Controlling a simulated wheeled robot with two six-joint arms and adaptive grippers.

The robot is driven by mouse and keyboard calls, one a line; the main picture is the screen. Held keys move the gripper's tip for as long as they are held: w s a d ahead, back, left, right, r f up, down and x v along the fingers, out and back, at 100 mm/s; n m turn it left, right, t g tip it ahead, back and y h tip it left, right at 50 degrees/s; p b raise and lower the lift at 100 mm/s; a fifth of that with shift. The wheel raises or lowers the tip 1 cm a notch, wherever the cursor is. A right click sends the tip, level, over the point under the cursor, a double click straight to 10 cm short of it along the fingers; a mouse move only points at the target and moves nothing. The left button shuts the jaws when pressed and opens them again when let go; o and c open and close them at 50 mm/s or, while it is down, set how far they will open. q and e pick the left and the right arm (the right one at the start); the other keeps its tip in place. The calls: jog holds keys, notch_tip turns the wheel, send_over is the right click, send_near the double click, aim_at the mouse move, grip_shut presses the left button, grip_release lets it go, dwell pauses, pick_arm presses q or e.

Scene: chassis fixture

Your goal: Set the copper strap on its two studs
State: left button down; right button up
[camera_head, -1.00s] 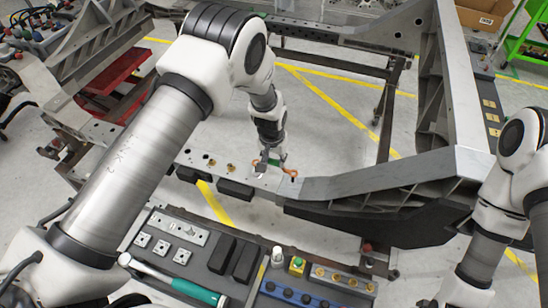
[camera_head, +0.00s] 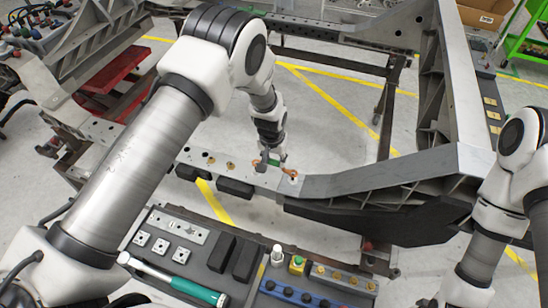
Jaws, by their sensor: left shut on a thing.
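The copper strap (camera_head: 288,171) is a small orange-brown bar above the near beam (camera_head: 245,178) of the chassis frame. My left gripper (camera_head: 270,160) reaches down from above and is shut on the strap's middle, with an end showing on each side. A pale round spot shows on the beam at the strap's right end. I cannot tell whether the strap touches the beam, and its two studs are not clearly visible beneath it. Two small brass-coloured fittings (camera_head: 230,165) stand on the beam to the left. My right gripper is out of view; only its arm shows at the right.
A tall slanted frame member (camera_head: 455,90) rises right of the strap. Open floor lies behind the beam.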

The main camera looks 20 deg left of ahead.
aim_at(274, 163)
pick_arm(q)
jog(key=shift+f+b, duration=0.8)
jog(key=shift+f, duration=0.45)
jog(key=shift+f+b, duration=0.3)
jog(key=shift+f, duration=0.05)
jog(key=c, duration=0.6)
grip_release()
notch_tip(274, 163, up, 9)
jog(key=p, duration=0.6)
jog(key=shift+r+p, duration=0.1)
jog(key=shift+p, duration=0.3)
